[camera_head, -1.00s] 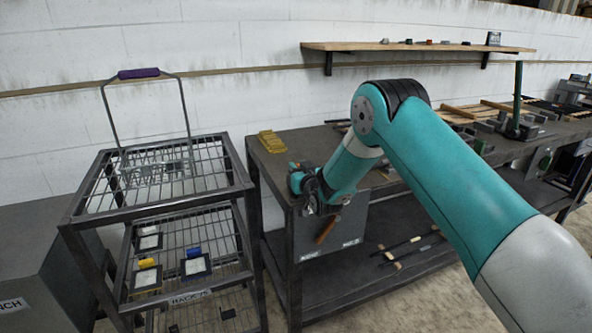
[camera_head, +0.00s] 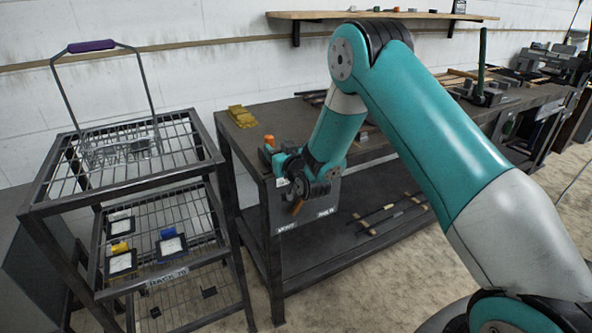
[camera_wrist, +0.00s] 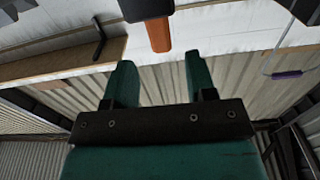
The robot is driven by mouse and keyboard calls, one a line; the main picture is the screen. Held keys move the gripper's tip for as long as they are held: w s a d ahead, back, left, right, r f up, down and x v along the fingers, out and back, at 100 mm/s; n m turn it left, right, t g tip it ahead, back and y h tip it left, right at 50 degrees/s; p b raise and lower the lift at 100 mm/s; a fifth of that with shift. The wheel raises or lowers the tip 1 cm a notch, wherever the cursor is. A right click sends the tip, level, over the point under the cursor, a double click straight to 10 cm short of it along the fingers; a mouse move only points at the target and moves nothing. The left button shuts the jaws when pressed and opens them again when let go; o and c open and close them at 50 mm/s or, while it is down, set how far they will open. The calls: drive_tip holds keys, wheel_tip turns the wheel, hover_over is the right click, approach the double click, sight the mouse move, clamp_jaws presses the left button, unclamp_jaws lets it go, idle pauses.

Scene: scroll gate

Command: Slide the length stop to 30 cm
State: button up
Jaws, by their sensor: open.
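An upright orange knob (camera_head: 269,140) stands at the near left end of the bench, just left of my gripper (camera_head: 283,165). In the wrist view, an orange grip (camera_wrist: 159,35) on a dark block (camera_wrist: 145,8) lies just beyond and between my gripper's fingertips (camera_wrist: 158,68). It may be the length stop's handle, but I cannot tell for sure. My gripper's green fingers are apart, with nothing between them. No scale or 30 cm mark is readable. My arm hides part of the bench.
A wire rack (camera_head: 120,185) with a purple-handled basket (camera_head: 112,140) stands left of the bench (camera_head: 235,150). A wall shelf (camera_head: 330,15) runs above.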

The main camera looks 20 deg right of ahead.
drive_tip(key=s+b, duration=1)
drive_tip(key=s, duration=0.1)
drive_tip(key=shift+d+b, duration=0.35)
drive_tip(key=shift+b, duration=0.05)
drive_tip(key=shift+a, duration=0.1)
